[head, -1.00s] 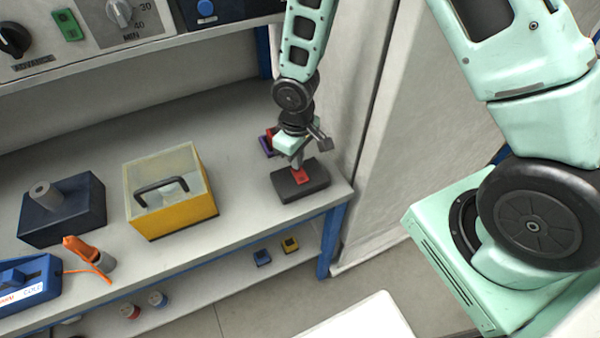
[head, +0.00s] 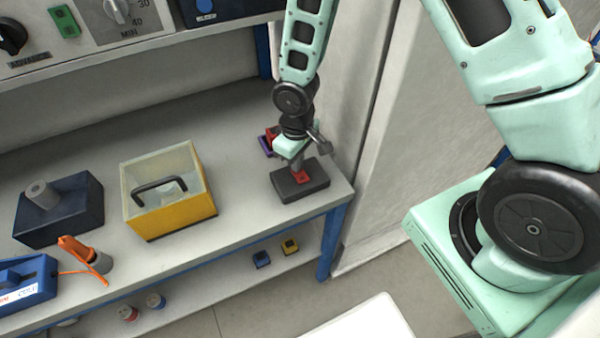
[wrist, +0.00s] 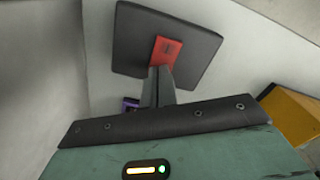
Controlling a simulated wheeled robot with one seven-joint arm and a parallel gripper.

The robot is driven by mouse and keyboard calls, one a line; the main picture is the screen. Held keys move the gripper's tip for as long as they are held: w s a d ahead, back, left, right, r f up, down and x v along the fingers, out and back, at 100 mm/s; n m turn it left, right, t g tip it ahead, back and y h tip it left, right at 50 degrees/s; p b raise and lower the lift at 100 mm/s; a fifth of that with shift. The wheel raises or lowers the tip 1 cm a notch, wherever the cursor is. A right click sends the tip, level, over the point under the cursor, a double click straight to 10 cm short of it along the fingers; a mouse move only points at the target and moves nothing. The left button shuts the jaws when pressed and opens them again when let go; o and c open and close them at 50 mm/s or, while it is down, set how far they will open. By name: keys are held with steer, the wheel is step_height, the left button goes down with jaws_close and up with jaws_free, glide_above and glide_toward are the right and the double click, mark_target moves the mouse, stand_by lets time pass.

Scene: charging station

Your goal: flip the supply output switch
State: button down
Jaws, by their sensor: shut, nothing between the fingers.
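The switch is a dark flat box (head: 287,190) with a red rocker (head: 301,176), near the right end of the bench. In the wrist view the dark box (wrist: 190,40) and red rocker (wrist: 166,50) lie just beyond my fingertips. My gripper (head: 297,166) points down at the rocker, its fingers shut and empty. In the wrist view the fingertips of my gripper (wrist: 160,75) overlap the near edge of the rocker. I cannot tell whether they touch it, or which way the rocker is tilted.
A yellow box with a clear cover and black handle (head: 190,214) stands left of the switch. A dark blue block with a grey knob (head: 75,222) is farther left. A small purple and red item (head: 267,142) sits behind my gripper. The bench's right edge and a pale wall are close.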

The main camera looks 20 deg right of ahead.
step_height(320, 180, up, 7)
steer(key=p, duration=0.5)
steer(key=shift+p, duration=0.4)
stand_by(0.4)
steer(key=s+a+r+b, duration=0.1)
steer(key=s+a+r, duration=0.25)
steer(key=r, duration=0.35)
steer(key=s+a+r, duration=0.2)
steer(key=s+r, duration=0.3)
steer(key=r, duration=0.1)
steer(key=s+r+n, duration=0.1)
steer(key=s+r, duration=0.2)
steer(key=s, duration=0.2)
steer(key=s+r+b, duration=0.1)
steer(key=s+r, duration=0.3)
steer(key=s, duration=0.2)
steer(key=shift+s+a+n+y, duration=0.25)
steer(key=shift+a+n+y, duration=0.05)
steer(key=shift+a+n, duration=0.1)
